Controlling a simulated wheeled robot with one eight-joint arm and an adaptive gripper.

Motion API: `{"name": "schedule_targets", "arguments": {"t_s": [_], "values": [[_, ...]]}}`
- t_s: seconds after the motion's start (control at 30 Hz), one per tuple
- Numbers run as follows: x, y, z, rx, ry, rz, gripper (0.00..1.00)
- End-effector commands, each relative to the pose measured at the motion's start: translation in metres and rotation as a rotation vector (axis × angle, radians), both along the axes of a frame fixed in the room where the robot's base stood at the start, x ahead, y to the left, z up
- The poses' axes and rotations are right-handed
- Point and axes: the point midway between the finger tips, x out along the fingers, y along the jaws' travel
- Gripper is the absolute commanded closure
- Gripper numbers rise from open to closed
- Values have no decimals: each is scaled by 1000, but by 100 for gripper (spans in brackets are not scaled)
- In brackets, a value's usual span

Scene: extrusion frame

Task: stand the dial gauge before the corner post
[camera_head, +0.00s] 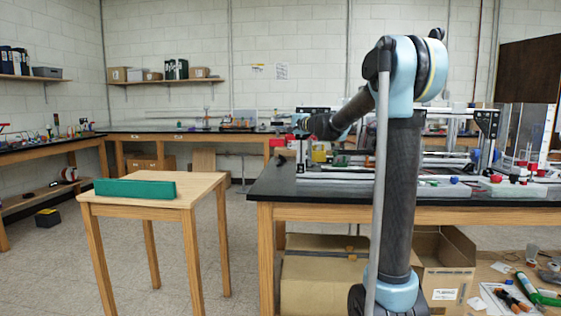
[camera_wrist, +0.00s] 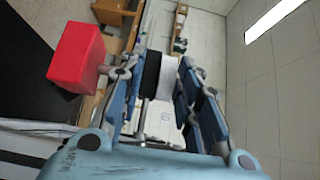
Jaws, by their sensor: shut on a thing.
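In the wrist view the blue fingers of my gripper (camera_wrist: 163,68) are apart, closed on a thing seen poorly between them. A thin grey rod (camera_wrist: 145,110) shows there, likely part of the dial gauge; its dial face cannot be made out. In the head view my gripper (camera_head: 300,124) is small and partly hidden, above the far left end of the black bench. The extrusion frame (camera_head: 350,178) lies on that bench, with black corner plates on uprights at its right (camera_head: 487,124) and far left. Which upright is the corner post is unclear.
A red block (camera_wrist: 75,55) is left of my fingers in the wrist view. The black bench (camera_head: 290,186) carries rails and small parts at right. A wooden table (camera_head: 150,205) with a green block (camera_head: 135,188) stands at left. Open floor separates it from the bench.

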Motion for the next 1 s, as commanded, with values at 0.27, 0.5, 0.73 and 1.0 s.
{"name": "schedule_targets", "arguments": {"t_s": [0.27,0.5,0.73,1.0], "values": [[0,0,-56,0,0,0,100],[0,0,-100,0,0,0,100],[0,0,-120,1,-1,0,100],[0,0,-140,0,0,0,100]]}}
